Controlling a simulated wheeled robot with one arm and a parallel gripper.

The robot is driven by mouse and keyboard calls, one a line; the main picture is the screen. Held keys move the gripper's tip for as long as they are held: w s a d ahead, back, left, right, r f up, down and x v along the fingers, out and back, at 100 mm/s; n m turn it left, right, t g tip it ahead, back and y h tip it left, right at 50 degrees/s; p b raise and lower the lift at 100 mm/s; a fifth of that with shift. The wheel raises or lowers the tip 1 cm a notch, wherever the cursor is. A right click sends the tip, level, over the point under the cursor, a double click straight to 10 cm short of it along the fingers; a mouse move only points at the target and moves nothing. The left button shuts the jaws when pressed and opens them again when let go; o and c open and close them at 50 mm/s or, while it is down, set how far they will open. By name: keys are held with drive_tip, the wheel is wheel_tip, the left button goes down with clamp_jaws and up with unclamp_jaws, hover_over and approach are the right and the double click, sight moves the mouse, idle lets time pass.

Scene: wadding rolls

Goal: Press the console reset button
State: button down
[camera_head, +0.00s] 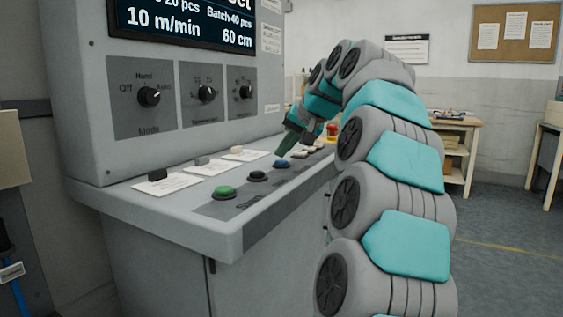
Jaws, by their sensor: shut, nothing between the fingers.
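The grey console (190,232) has a sloped shelf with a row of push buttons: a green button (223,191) nearest, a black button (257,175), then a blue button (281,164). My arm reaches in from the right.
Beyond the blue button are pale buttons (301,153) and a red emergency stop (332,130). Three rotary knobs, including the Mode knob (149,96), sit on the upright panel below the display (195,22). A wooden table (457,150) stands behind. Floor at right is clear.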

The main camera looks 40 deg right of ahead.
sight(284, 162)
drive_tip(key=shift+f, duration=0.4)
idle(0.3)
drive_tip(key=shift+r, duration=0.15)
drive_tip(key=shift+r+p, duration=0.45)
drive_tip(key=shift+r, duration=0.3)
wheel_tip(284, 162, up, 5)
drive_tip(key=p, duration=0.4)
drive_tip(key=shift+s, duration=0.1)
idle(1.0)
